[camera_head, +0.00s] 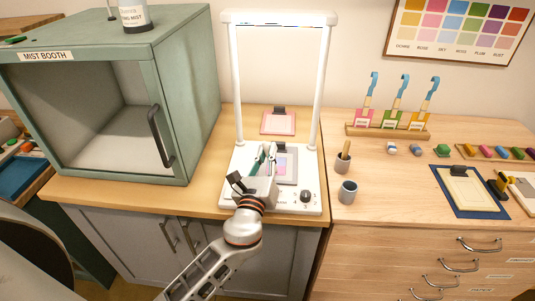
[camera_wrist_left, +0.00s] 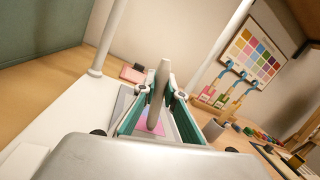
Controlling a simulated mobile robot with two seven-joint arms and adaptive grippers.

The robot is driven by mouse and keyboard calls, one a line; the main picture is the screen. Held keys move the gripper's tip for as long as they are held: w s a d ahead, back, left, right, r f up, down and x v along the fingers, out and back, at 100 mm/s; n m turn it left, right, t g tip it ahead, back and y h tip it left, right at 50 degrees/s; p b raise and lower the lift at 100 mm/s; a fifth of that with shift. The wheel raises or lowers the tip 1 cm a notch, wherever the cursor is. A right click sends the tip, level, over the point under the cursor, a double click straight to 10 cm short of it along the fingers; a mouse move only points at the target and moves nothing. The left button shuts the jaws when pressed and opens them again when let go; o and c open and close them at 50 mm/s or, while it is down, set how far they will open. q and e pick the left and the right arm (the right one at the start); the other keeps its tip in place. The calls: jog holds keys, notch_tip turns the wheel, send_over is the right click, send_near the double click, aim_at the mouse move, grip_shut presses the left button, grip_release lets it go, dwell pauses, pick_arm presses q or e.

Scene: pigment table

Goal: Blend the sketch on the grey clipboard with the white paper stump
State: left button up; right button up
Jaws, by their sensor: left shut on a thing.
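The grey clipboard (camera_head: 294,175) lies on the white base of a frame stand, with its dark clip at the far end. Its sketch (camera_head: 284,164) is a pink and purple patch, partly hidden by my gripper. My left gripper (camera_head: 265,158) is over the clipboard's left part. In the left wrist view, its green-padded fingers are shut on the pale paper stump (camera_wrist_left: 158,90). The stump stands nearly upright there, with the pink sketch (camera_wrist_left: 170,127) around its lower end. I cannot tell whether its tip touches the paper. My right gripper is not in view.
White posts (camera_head: 318,90) rise beside the base (camera_head: 312,195). A red clipboard (camera_head: 278,122) lies behind. The green mist booth (camera_head: 190,90) stands left. Right are two grey cups (camera_head: 348,192), a rack of blue-handled tools (camera_head: 390,130) and a blue clipboard (camera_head: 483,207).

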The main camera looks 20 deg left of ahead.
pick_arm(q)
jog(key=shift+w+a, duration=0.25)
jog(key=shift+w, duration=0.6)
jog(key=shift+w+a, duration=0.25)
jog(key=shift+w, duration=0.6)
jog(key=shift+w+a, duration=0.25)
jog(key=shift+w, duration=0.6)
jog(key=shift+s+a+p, duration=0.3)
jog(key=shift+a, duration=0.65)
jog(key=shift+s+d+f, duration=0.1)
jog(key=shift+s+d, duration=0.1)
jog(key=shift+s, duration=0.35)
jog(key=shift+s+d, duration=0.15)
jog(key=shift+s, duration=0.4)
jog(key=shift+s, duration=0.1)
jog(key=shift+s+d+p, duration=0.2)
jog(key=shift+s+d, duration=0.1)
jog(key=shift+s, duration=0.65)
jog(key=shift+s+d+p, duration=0.2)
jog(key=shift+s+d, duration=0.05)
jog(key=shift+s, duration=0.7)
jog(key=shift+w, duration=0.15)
jog(key=shift+w+a, duration=0.3)
jog(key=shift+w, duration=0.65)
jog(key=shift+w+a, duration=0.25)
jog(key=shift+w, duration=0.7)
jog(key=shift+w+a, duration=0.2)
jog(key=shift+w, duration=0.35)
jog(key=shift+w+a, duration=0.15)
jog(key=shift+w, duration=0.4)
